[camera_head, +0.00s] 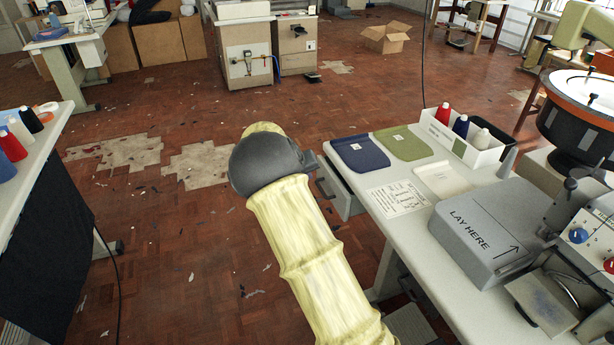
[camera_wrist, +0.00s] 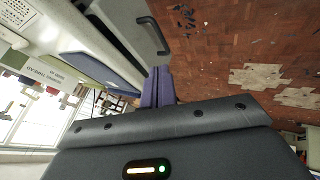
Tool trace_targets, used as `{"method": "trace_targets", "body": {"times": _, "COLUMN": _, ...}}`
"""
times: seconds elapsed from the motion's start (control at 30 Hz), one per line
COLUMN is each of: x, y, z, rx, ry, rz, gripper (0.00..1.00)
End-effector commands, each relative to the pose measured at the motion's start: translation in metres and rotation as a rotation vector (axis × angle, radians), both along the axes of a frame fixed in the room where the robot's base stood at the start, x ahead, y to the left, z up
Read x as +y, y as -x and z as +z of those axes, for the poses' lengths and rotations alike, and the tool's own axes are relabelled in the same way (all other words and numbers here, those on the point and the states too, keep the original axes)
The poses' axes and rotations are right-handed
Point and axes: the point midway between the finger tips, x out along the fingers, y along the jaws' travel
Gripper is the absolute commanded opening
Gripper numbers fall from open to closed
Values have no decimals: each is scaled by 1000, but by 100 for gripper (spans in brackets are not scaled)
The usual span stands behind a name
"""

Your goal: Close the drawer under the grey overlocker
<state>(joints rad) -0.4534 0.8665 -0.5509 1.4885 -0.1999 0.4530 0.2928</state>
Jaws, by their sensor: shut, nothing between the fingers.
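A grey drawer (camera_head: 347,197) sticks out from under the left edge of the white bench, so it stands open. Its dark bar handle (camera_head: 325,191) is on its left-facing front. In the wrist view the handle (camera_wrist: 153,36) shows at the top, on the pale drawer front. My gripper (camera_wrist: 158,84) is shut and empty, its fingers pointing up the picture, below the handle in that view; I see no contact. In the head view my arm's wrist hides most of the gripper. A grey machine (camera_head: 480,232) marked "LAY HERE" sits on the bench; I cannot tell if it is the overlocker.
The bench carries a blue pouch (camera_head: 360,153), a green pouch (camera_head: 403,142), a printed card (camera_head: 398,199) and a white box (camera_head: 447,139) with thread cones. Another table (camera_head: 50,135) stands at left. The floor (camera_head: 170,235) between is open, with scraps.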

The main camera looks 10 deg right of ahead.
Motion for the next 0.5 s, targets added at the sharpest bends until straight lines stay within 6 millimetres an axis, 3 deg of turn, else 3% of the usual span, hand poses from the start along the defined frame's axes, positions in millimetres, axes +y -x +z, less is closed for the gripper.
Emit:
{"method": "trace_targets", "body": {"times": 0.27, "x": 0, "y": 7, "z": 1, "rx": 8, "ry": -18, "rz": -3, "gripper": 0}}
{"method": "trace_targets", "body": {"times": 0.37, "x": -6, "y": 23, "z": 4, "rx": 26, "ry": -53, "rz": -19, "gripper": 0}}
{"method": "trace_targets", "body": {"times": 0.5, "x": -14, "y": 59, "z": 10, "rx": 62, "ry": -133, "rz": -45, "gripper": 0}}
